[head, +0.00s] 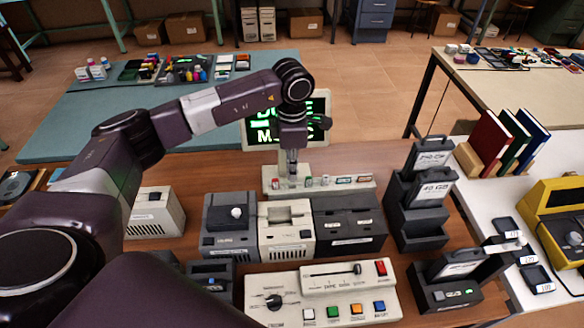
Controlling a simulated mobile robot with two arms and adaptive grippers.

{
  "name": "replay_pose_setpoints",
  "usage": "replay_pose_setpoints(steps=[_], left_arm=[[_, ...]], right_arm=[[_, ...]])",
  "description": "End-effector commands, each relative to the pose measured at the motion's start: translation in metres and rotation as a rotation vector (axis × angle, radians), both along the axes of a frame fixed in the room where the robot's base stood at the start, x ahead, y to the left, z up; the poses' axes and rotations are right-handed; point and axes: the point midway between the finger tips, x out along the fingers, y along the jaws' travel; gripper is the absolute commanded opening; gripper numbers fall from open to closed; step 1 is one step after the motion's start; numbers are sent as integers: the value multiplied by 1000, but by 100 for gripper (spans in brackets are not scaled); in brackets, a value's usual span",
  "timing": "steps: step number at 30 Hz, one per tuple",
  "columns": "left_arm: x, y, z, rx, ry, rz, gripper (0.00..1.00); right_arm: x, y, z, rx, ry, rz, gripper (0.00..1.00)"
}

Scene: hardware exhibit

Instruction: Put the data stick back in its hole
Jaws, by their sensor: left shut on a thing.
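My left gripper (291,166) points straight down over the pale base panel (350,185) below a monitor. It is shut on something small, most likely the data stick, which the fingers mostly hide. The fingertips are at or just above the panel's left part; I cannot tell if the stick touches it or enters a hole. Several small coloured pieces sit along the panel, including a red one (276,182) left of the fingers and a green one (309,182) to their right. My right gripper is not in view.
The monitor (312,133) with green text stands behind my gripper. In front are a grey device (230,226), a cream device (287,232), a dark device (348,226) and a control panel with coloured buttons (322,296). Dark cartridge holders (417,222) stand to the right.

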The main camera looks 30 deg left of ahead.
Motion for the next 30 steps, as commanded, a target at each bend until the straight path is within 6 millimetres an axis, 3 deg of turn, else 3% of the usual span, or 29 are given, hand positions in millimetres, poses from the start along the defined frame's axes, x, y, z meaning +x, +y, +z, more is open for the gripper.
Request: replay_pose_setpoints(steps=[21, 30], left_arm=[[0, 0, -35, 0, 0, 0, 0], [0, 0, -37, 0, 0, 0, 0]], right_arm=[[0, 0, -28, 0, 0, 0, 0], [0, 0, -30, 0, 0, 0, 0]])
